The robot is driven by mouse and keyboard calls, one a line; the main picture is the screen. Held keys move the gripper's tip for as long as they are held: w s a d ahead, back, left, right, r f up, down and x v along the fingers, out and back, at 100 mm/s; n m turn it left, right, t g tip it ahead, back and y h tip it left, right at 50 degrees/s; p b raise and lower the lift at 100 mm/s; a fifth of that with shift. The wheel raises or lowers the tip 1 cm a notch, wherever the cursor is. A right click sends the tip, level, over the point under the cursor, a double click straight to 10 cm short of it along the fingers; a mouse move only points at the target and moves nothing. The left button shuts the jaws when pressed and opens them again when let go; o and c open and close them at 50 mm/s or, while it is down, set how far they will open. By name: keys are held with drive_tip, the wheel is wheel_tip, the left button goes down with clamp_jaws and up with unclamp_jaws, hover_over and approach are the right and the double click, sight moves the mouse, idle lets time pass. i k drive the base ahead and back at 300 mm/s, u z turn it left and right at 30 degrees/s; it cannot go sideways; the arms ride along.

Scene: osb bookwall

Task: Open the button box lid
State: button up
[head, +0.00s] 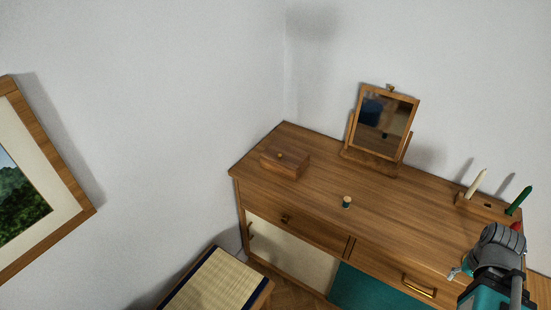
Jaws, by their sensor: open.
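The button box, a small brown wooden box (284,164), sits on the left end of the wooden dresser top (310,193). Its lid looks shut, with a small round brass-coloured knob (280,155) on top. What is inside is hidden. My gripper (456,273) shows at the lower right, by the dresser's front right part, well away from the box. Its fingers are small in the picture, open, and I see nothing between them.
A small spool-like thing (347,202) stands mid-dresser. A framed tilting mirror (384,122) stands behind it. A holder (487,206) with a cream candle (476,184) and a green candle (519,201) is at right. A woven-top stool (221,283) is at lower left. The dresser top around the box is clear.

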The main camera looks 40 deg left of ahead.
sight(287, 156)
drive_tip(key=u, duration=0.3)
drive_tip(key=k, duration=0.8)
drive_tip(key=u, duration=0.5)
drive_tip(key=k, duration=0.55)
drive_tip(key=z, duration=0.1)
drive_tip(key=i, duration=0.55)
drive_tip(key=z, duration=0.65)
drive_tip(key=i, duration=1.6)
drive_tip(key=u, duration=0.85)
